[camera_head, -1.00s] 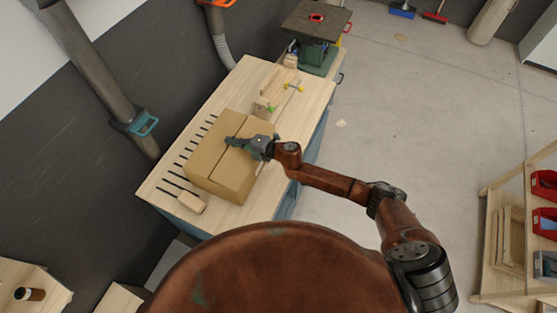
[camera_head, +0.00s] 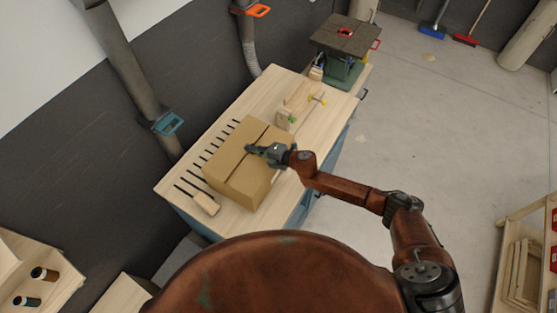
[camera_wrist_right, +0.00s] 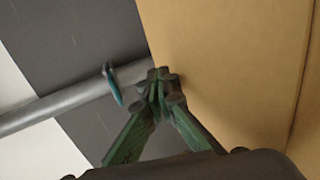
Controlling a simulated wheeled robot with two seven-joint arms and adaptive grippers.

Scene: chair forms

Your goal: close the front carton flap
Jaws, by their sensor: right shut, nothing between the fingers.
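A brown cardboard carton (camera_head: 236,180) sits on the wooden workbench. Its top looks flat, with a seam running across it. The carton also fills the right of the right wrist view (camera_wrist_right: 225,60). My right gripper (camera_head: 252,149) is over the carton's top near the seam, with its arm coming in from the right. In the right wrist view its green fingers (camera_wrist_right: 160,88) meet at their tips, shut and empty, beside or against the cardboard; I cannot tell whether they touch it. Which flap is the front one is not clear from these views. My left gripper is not in view.
Dark rods lie in a row left of the carton, near a wooden-handled brush (camera_head: 206,204). A wooden vise-like block (camera_head: 286,119) and clamp stand behind it. A green machine (camera_head: 345,50) is at the bench's far end.

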